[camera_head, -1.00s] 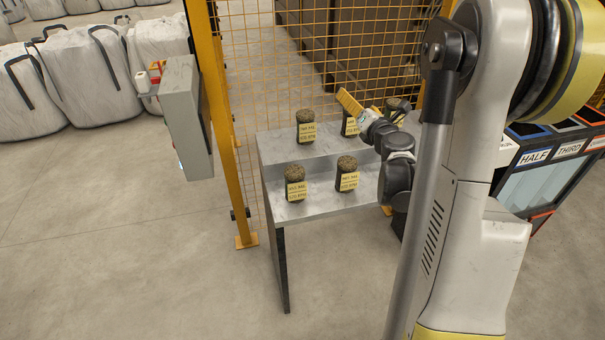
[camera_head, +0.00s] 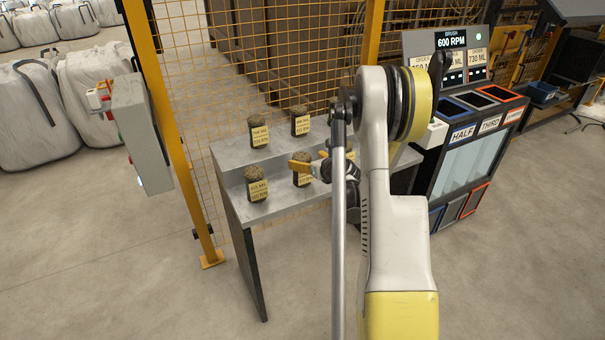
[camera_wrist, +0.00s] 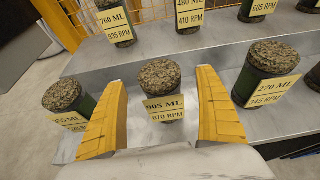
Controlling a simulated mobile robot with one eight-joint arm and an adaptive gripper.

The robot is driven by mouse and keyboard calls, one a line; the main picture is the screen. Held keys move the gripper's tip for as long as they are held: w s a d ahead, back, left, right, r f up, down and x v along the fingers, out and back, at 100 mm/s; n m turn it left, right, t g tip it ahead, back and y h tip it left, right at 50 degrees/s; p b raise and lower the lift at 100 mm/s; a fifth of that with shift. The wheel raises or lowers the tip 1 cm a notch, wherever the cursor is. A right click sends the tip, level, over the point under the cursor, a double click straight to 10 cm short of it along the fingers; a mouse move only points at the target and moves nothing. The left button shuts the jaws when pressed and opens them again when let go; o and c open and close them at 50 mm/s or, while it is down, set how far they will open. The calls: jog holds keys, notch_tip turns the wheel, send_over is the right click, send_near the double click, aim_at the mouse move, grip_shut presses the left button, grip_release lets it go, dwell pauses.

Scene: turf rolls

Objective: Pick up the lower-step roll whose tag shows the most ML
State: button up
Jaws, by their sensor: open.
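In the wrist view, the lower step (camera_wrist: 225,140) holds dark green turf rolls with yellow tags. The middle roll (camera_wrist: 158,77) is tagged 905 ML, 870 RPM. The right roll (camera_wrist: 265,60) is tagged 270 ML, 345 RPM. The left roll's (camera_wrist: 62,96) tag ends in 55 ML; its first digit is unclear. My gripper (camera_wrist: 163,82) is open and empty, its orange fingers either side of the middle roll in the picture. I cannot tell whether they touch it. In the head view, my gripper (camera_head: 303,168) is at the lower step's second roll (camera_head: 302,178), right of the left-end roll (camera_head: 256,184).
On the upper step (camera_wrist: 180,55) stand rolls tagged 760 ML (camera_wrist: 115,22), 480 ML (camera_wrist: 188,12) and one marked 605 RPM (camera_wrist: 262,10). A wire fence (camera_head: 200,70) stands behind. A bin station (camera_head: 470,140) labelled HALF and THIRD stands right.

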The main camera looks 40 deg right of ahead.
aim_at(304, 159)
jog(key=b+x, duration=0.1)
jog(key=x, duration=0.2)
jog(key=shift+w+f, duration=0.25)
jog(key=shift+r, duration=0.1)
jog(key=c, duration=1.5)
jog(key=shift+r, duration=0.1)
